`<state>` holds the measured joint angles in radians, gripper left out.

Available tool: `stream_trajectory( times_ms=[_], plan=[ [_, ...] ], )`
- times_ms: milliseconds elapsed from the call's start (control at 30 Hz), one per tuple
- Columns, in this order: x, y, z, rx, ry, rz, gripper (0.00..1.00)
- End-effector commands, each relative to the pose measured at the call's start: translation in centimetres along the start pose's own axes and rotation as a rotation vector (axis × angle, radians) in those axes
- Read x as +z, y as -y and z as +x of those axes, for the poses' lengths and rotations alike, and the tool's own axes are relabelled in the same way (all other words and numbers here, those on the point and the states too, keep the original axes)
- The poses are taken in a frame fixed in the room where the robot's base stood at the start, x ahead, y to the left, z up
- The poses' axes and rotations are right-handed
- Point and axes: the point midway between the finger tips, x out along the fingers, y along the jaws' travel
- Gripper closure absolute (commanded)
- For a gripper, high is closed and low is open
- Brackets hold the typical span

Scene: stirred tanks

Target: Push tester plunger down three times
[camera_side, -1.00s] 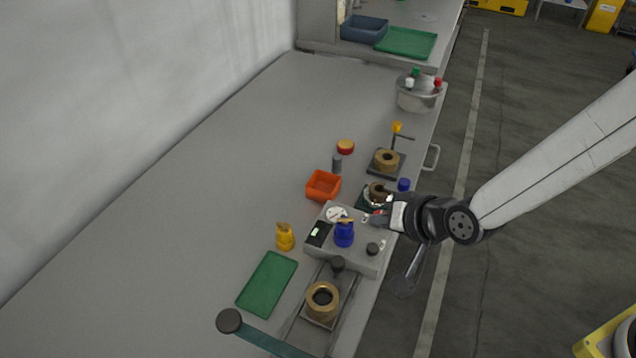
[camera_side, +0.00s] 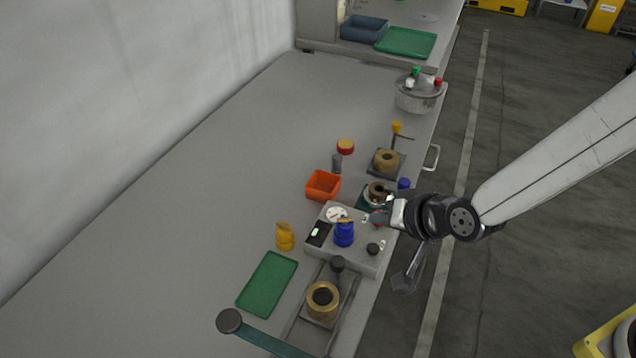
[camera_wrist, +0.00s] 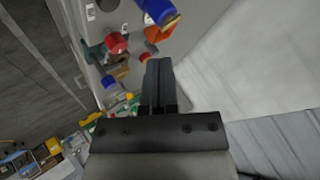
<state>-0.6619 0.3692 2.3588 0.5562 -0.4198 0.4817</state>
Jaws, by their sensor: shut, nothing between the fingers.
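The tester looks to be the grey box (camera_side: 350,258) near the right edge of the bench, with a round white dial, a dark panel and a blue bottle (camera_side: 344,234) on it. A red knob (camera_side: 376,218) at its far right corner is likely the plunger; it also shows in the wrist view (camera_wrist: 116,43). My gripper (camera_side: 380,217) is beside or over this knob; contact cannot be told. In the wrist view its dark fingers (camera_wrist: 158,65) are shut and empty, with the red knob to their left.
A black knob (camera_side: 372,249) is on the box's near right. A brass ring (camera_side: 322,301) stands in front, with an orange bin (camera_side: 323,186) behind left. The bench's left part is clear.

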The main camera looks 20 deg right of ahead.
Motion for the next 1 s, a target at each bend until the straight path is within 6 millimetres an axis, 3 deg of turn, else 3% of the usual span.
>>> stream_trajectory(
  times_ms=[400,1000],
  plan=[
    [-1.6,1.7,-2.3,-0.003,0.001,0.002,1.00],
    [-1.3,1.3,-1.8,0.001,0.001,-0.001,1.00]
  ],
)
